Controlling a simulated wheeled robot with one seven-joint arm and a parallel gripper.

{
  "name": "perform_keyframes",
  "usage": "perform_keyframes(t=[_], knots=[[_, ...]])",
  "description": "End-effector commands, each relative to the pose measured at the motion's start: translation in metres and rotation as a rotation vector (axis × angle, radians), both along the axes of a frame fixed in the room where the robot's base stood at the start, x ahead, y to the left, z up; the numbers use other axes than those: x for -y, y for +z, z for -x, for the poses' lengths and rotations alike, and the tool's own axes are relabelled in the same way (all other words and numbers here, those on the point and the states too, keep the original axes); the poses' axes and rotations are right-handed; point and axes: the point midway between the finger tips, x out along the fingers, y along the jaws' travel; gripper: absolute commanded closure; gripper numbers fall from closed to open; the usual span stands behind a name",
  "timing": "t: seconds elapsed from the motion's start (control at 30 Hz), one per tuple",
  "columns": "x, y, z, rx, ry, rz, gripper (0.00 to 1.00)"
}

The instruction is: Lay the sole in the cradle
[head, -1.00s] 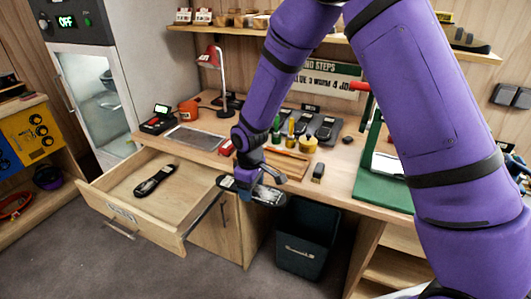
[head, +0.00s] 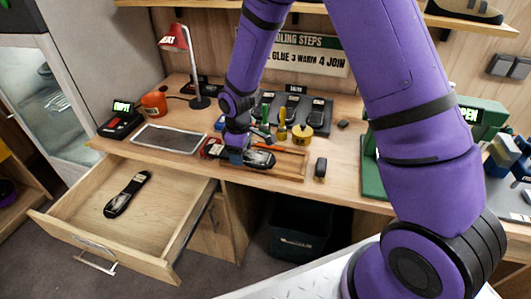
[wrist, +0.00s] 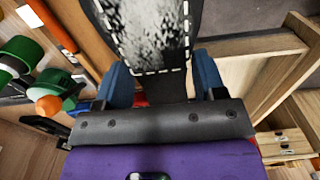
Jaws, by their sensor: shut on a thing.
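My gripper (head: 236,157) is shut on a black sole (head: 262,160) with a dash-outlined grey speckled patch. In the wrist view the sole (wrist: 150,30) extends away from between the blue fingers (wrist: 162,88). In the head view it is over the left part of a shallow wooden frame (head: 297,178) on the bench, which may be the cradle. I cannot tell whether sole and frame touch. The arm and sole hide part of the frame. Another black sole (head: 127,193) lies in the open drawer.
The open drawer (head: 165,245) juts out at the front left. A grey mat (head: 168,138), red lamp (head: 174,38) and orange mug (head: 154,103) are left on the bench. Green and yellow tools, a brass pot (head: 302,132) and a dark rack (head: 318,112) stand behind. A dark bin (head: 300,228) is below.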

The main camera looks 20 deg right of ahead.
Motion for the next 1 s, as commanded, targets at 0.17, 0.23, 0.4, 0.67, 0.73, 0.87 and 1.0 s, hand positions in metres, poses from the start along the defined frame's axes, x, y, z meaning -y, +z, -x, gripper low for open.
perform_keyframes(t=[0.17,0.23,0.4,0.67,0.73,0.87,1.0], knots=[[0.042,-0.004,-0.005,-0.001,-0.006,0.000,0.70],[0.056,-0.005,-0.007,-0.001,-0.005,-0.001,0.70],[0.076,-0.007,-0.010,0.000,-0.003,0.000,0.70],[0.088,-0.014,-0.011,-0.002,-0.001,0.000,0.70],[0.087,-0.025,-0.010,-0.004,0.001,0.001,0.70],[0.088,-0.041,-0.011,-0.003,-0.001,0.000,0.70],[0.088,-0.043,-0.011,0.001,-0.001,0.000,0.70]])
